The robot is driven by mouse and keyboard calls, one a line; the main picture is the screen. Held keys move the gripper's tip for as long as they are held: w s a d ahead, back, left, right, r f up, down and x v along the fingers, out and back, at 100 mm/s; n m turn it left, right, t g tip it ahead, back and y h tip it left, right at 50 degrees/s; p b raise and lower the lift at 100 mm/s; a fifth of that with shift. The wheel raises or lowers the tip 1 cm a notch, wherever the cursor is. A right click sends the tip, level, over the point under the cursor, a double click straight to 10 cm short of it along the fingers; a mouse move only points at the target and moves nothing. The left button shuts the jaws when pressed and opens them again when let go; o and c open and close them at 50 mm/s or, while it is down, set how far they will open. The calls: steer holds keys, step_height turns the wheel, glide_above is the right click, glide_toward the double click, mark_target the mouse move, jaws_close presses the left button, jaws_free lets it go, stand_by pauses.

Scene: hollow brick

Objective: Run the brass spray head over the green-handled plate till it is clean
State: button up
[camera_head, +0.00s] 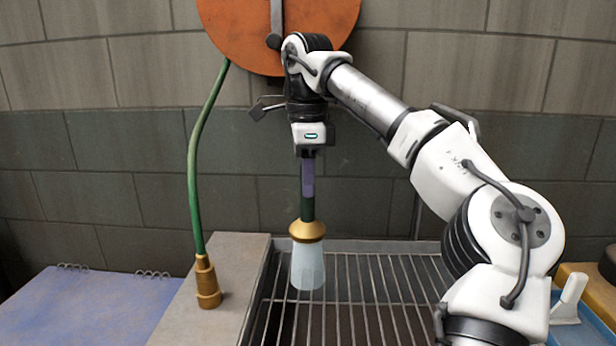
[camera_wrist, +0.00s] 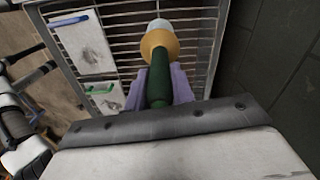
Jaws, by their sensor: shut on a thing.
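My gripper (camera_head: 308,178) is shut on the green grip of the brass spray head (camera_head: 307,230), which points down over the metal grate. A pale translucent cone extends below the brass; in the wrist view the spray head (camera_wrist: 160,46) also shows, between my purple finger pads (camera_wrist: 182,84). The green-handled plate (camera_wrist: 105,103) lies on the grate, to the left of the spray head in the wrist view. It is pale with dark marks, and its lower part is hidden by my gripper's body. The spray head is apart from it. I cannot make out this plate in the head view.
A blue-handled plate (camera_wrist: 88,48) with a dark smudge lies beside it on the grate (camera_head: 350,300). A green hose (camera_head: 193,160) hangs from an orange disc (camera_head: 240,30) to a brass fitting (camera_head: 207,285) on the ledge. A block wall (camera_head: 110,140) stands behind.

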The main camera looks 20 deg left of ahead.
steer(key=s+d+f+b, duration=0.2)
steer(key=s+f+b, duration=0.6)
steer(key=s, duration=0.3)
steer(key=shift+s+d+b, duration=0.15)
steer(key=shift+s+b, duration=0.15)
steer(key=shift+b, duration=0.35)
steer(key=shift+d+r, duration=0.1)
steer(key=w+d+p, duration=0.3)
steer(key=d+p, duration=0.3)
steer(key=d, duration=1)
steer(key=w+d+p, duration=0.4)
steer(key=d+p, duration=0.3)
steer(key=d, duration=1)
steer(key=shift+d+p, duration=0.25)
steer(key=shift+p, duration=0.05)
steer(key=shift+s, duration=0.15)
steer(key=s+d+b, duration=0.1)
steer(key=s, duration=0.8)
steer(key=shift+d, duration=0.4)
stand_by(1.5)
